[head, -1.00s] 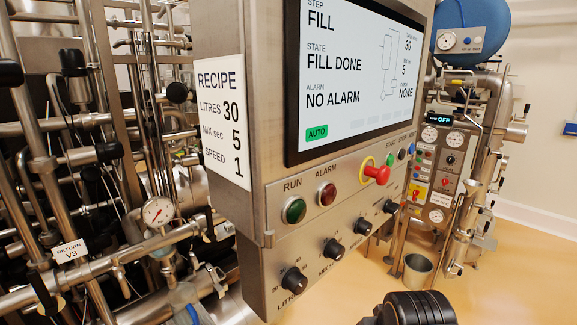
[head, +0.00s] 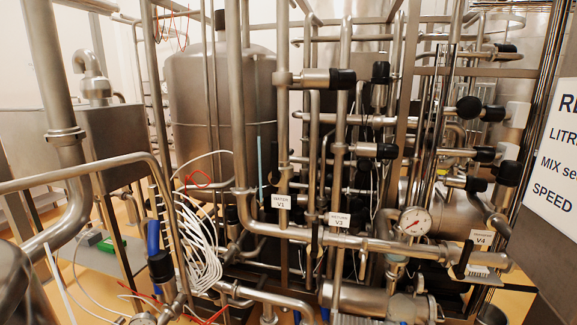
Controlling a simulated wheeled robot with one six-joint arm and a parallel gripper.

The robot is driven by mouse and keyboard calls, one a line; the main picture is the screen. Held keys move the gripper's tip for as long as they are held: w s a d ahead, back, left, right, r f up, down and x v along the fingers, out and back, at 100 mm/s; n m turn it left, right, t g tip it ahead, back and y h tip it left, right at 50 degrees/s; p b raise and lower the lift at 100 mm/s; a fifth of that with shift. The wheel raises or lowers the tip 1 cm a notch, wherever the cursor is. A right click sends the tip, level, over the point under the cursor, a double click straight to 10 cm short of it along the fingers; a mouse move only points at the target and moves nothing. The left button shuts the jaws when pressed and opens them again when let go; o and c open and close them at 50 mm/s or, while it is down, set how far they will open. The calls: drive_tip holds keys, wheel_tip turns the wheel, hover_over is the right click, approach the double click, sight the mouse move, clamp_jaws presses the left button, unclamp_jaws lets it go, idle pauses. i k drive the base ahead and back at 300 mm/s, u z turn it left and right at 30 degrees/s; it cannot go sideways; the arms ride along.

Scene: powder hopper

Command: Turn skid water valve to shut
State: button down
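A pipe skid fills the middle of the head view. A small tag (head: 281,201) ending in V1 hangs on it; its upper word is too small to read surely, perhaps WATER. The return tag V3 (head: 340,219) is to its right, and a V4 tag (head: 481,237) is farther right. A black lever handle (head: 314,239) stands roughly upright below and left of the V3 tag. Another black lever (head: 464,256) tilts slightly near the V4 tag. I cannot make out a lever clearly belonging to V1. My gripper is not in view.
A pressure gauge (head: 415,221) sits on the pipe between V3 and V4. A large steel tank (head: 222,105) stands behind. The recipe panel (head: 556,160) edges in at right. Loose white hoses (head: 200,250) and thick pipes crowd the left and front.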

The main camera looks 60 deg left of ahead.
sight(275, 179)
drive_tip(key=u, duration=2.6)
drive_tip(key=i, duration=0.6)
drive_tip(key=u, duration=0.15)
